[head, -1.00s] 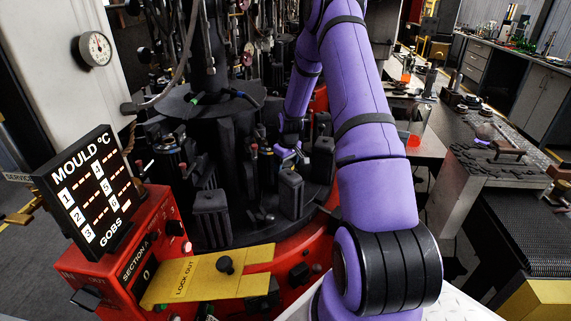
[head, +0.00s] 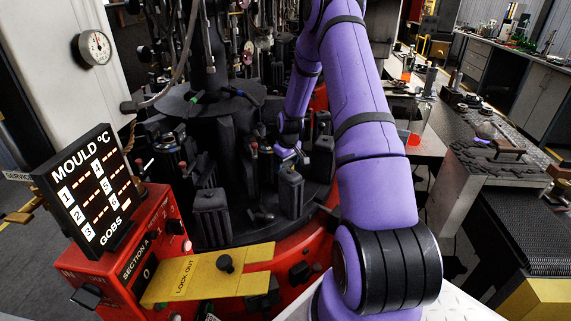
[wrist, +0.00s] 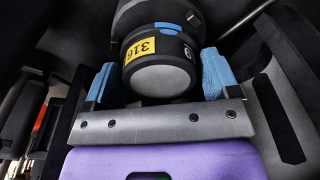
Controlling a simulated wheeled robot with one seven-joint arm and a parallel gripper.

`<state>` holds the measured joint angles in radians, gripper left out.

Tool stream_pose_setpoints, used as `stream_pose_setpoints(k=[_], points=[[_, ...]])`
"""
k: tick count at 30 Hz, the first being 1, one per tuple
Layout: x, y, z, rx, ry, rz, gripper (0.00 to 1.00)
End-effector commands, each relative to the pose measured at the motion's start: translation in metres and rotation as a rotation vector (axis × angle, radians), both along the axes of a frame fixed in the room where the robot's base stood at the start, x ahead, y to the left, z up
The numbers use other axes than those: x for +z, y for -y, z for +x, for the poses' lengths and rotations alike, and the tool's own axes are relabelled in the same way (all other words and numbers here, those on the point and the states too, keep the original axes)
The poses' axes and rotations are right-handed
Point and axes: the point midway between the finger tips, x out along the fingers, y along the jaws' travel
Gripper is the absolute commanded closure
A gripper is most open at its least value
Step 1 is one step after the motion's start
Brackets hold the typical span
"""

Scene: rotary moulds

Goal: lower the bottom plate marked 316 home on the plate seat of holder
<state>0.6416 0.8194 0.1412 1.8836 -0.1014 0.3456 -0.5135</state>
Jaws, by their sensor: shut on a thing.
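The bottom plate (wrist: 160,75) shows in the wrist view as a dark round piece with a pale grey end face and a yellow label reading 316. My gripper (wrist: 160,82) is shut on it, with a blue-padded finger on either side. In the head view my gripper (head: 290,152) is small and reaches down among the dark mould holders on the round machine. The plate is hidden or too small to make out there. The plate seat is not clearly visible in either view. I cannot tell whether the plate touches it.
Dark mould halves (head: 212,215) stand close around my gripper, and dark walls flank it in the wrist view (wrist: 285,100). A red control box (head: 150,240) with a mould temperature display (head: 90,190) and a yellow lock-out plate (head: 210,277) stand at the front left.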

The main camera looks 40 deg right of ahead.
Motion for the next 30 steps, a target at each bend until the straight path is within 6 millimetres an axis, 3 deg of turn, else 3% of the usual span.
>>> stream_pose_setpoints(k=[30], points=[[-0.015, 0.000, 0.000, 0.000, 0.000, 0.000, 0.52]])
